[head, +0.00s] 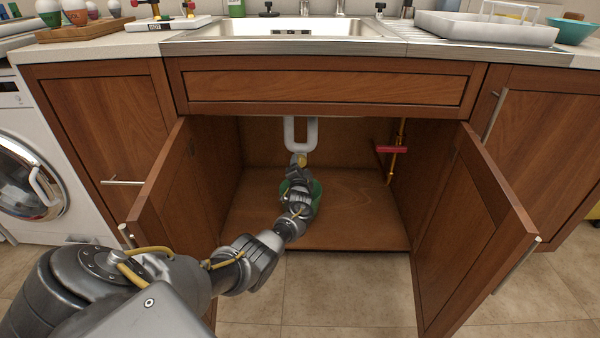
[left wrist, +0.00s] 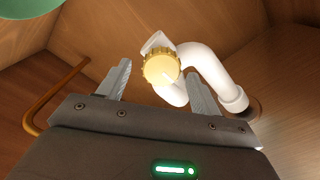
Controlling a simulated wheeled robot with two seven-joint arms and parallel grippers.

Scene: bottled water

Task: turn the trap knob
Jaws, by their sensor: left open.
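The trap knob (left wrist: 161,68) is a round, ridged, yellow-gold cap on the white trap pipe (left wrist: 205,68) in the left wrist view. In the head view the white pipe (head: 312,136) hangs under the sink inside the open cabinet. My left gripper (head: 299,163) reaches into the cabinet just below the pipe and hides part of the knob. In the left wrist view the left gripper (left wrist: 158,75) is open. Its fingers stand on either side of the knob, with visible gaps; I cannot tell whether the tips reach its depth. My right gripper is not in view.
A green container (head: 317,192) sits on the cabinet floor, partly behind my gripper. A copper pipe with a red valve handle (head: 391,150) is at the right. The left door (head: 165,200) and right door (head: 470,220) stand open beside the opening. The cabinet floor's right side is clear.

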